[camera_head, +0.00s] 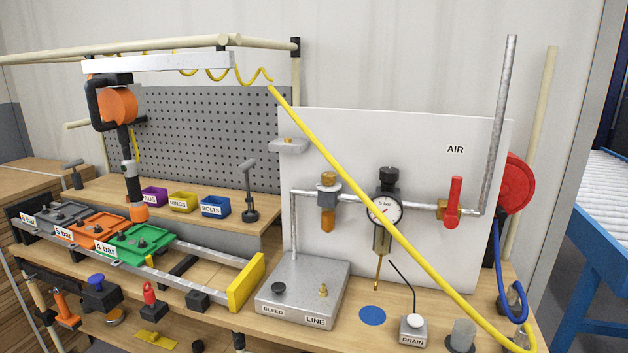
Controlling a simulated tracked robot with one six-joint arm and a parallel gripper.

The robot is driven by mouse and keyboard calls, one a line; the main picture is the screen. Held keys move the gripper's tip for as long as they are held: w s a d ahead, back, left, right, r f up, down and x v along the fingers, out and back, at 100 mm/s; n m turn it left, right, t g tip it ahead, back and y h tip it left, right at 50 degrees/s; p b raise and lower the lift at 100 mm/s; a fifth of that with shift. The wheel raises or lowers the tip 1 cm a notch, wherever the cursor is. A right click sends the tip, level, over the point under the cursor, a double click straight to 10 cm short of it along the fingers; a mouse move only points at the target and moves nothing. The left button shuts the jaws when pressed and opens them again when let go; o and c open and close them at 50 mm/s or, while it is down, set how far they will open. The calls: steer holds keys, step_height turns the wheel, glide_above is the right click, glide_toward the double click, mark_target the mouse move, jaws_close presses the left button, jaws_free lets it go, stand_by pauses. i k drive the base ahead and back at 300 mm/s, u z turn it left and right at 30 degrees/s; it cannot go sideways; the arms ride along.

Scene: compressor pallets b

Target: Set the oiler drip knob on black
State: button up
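The unit that looks like the oiler (327,216) hangs on the pipe on the white panel, left of the pressure gauge. It has an amber bowl below a grey body. A small amber-brown top piece (328,178) sits on it and may be the drip knob. Its colour marks and setting are too small to read. The yellow hose passes in front of the panel, just right of the oiler. My gripper is not in view.
A gauge (385,209) with a black-topped regulator (389,179) and a red-handled valve (455,195) share the pipe. The yellow hose (325,146) slants across the panel. Below stand a grey LINE/BLEED block (303,282) and a DRAIN box (413,331). An orange-black tool (117,106) hangs left.

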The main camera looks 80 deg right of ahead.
mark_target(328, 178)
steer(key=z, duration=0.25)
steer(key=i, duration=0.65)
steer(key=z, duration=1)
steer(key=i, duration=0.7)
steer(key=z, duration=0.45)
